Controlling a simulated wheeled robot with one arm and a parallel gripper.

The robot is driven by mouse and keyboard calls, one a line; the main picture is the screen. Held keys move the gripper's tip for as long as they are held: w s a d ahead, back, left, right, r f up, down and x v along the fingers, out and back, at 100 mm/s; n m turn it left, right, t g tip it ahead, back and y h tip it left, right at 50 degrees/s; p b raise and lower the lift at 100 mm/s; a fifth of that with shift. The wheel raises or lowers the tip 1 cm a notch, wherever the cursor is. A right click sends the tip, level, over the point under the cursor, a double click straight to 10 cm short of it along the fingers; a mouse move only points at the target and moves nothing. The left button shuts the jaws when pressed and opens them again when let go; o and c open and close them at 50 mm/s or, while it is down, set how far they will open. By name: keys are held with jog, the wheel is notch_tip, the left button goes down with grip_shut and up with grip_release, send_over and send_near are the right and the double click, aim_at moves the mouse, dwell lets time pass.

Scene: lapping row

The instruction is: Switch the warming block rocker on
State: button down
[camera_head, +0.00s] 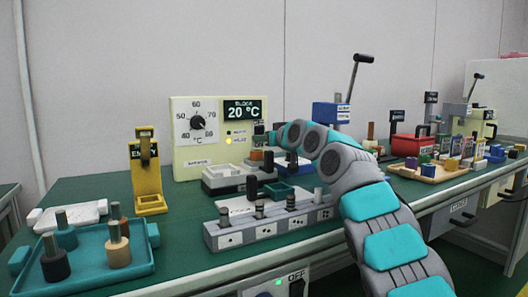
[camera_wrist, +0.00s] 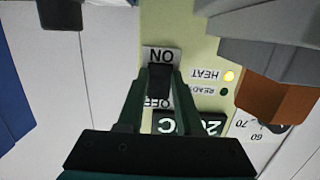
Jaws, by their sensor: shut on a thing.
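The warming block's cream panel (camera_head: 218,150) stands at the back of the bench, with a dial and a display reading 20 °C. In the wrist view the panel appears upside down. Its dark rocker (camera_wrist: 158,82) sits between the ON and OFF labels. My gripper (camera_wrist: 159,72) has its two green fingers on either side of the rocker, shut on it. In the head view my gripper (camera_head: 270,138) is at the panel's right edge and the rocker is hidden. The lamp by HEAT (camera_wrist: 229,76) glows yellow; the READY lamp (camera_wrist: 224,92) looks dark green. The rocker's tilt is unclear.
A yellow EMPTY stand (camera_head: 150,203) and a teal tray (camera_head: 140,272) with weights are at left. A grey block strip (camera_head: 238,238) lies before the panel.

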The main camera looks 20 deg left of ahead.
dwell(0.3)
jog(key=c, duration=0.6)
grip_release()
jog(key=shift+o, duration=0.2)
jog(key=shift+d, duration=0.1)
jog(key=b+v, duration=0.4)
jog(key=v, duration=0.3)
jog(key=shift+s+d, duration=0.2)
jog(key=shift+d, duration=0.05)
